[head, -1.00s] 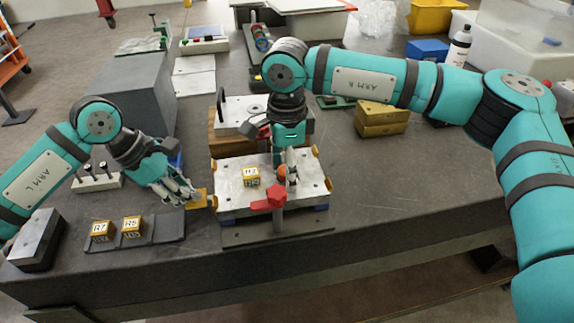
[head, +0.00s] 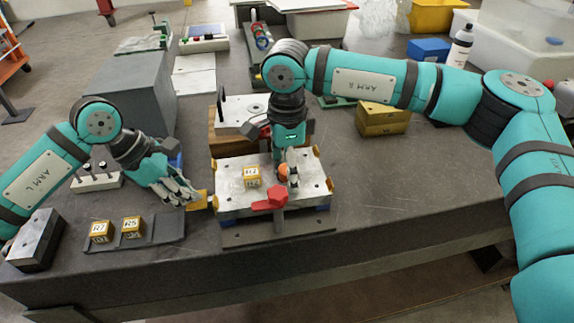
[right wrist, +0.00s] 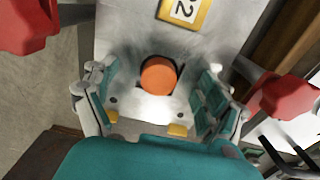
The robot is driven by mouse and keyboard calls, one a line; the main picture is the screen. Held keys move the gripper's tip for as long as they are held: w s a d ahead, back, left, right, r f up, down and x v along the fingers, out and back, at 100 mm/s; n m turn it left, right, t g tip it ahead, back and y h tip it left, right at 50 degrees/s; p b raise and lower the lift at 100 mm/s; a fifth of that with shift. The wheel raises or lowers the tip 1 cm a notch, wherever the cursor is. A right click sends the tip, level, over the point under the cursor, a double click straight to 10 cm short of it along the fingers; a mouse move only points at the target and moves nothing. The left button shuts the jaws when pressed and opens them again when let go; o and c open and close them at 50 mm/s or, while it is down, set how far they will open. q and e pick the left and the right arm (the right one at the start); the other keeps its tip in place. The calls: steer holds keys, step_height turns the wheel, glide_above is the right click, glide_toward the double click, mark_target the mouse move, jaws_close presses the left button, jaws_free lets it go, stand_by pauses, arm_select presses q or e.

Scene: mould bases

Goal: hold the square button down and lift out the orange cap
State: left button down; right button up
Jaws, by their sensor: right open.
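The mould base (head: 232,197) is a pale metal block near the table's front edge. The round orange cap (head: 283,170) sits on its top; the right wrist view shows the cap (right wrist: 158,76) whole, in a dark-edged seat. My right gripper (head: 288,173) points down over it. Its fingers stand open on either side of the cap, apparently apart from it. A flat yellow square piece (head: 202,199), apparently the square button, is at the block's left side. My left gripper (head: 190,200) has its fingertips at this piece; whether they press it or are shut cannot be told.
A yellow block marked R2 (head: 252,177) lies on the mould base, left of the cap. A red clamp knob (head: 270,199) stands at its front. Yellow blocks R7 (head: 99,232) and R5 (head: 132,228) sit on a dark tray. The table right of the base is clear.

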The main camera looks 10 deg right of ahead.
steer(key=shift+r, duration=0.1)
arm_select(q)
steer(key=shift+d, duration=0.1)
arm_select(e)
steer(key=shift+s+r, duration=0.1)
steer(key=shift+r, duration=3.4)
arm_select(q)
step_height(320, 180, up, 9)
steer(key=p, duration=0.4)
arm_select(e)
step_height(320, 180, up, 4)
arm_select(q)
steer(key=shift+w, duration=0.1)
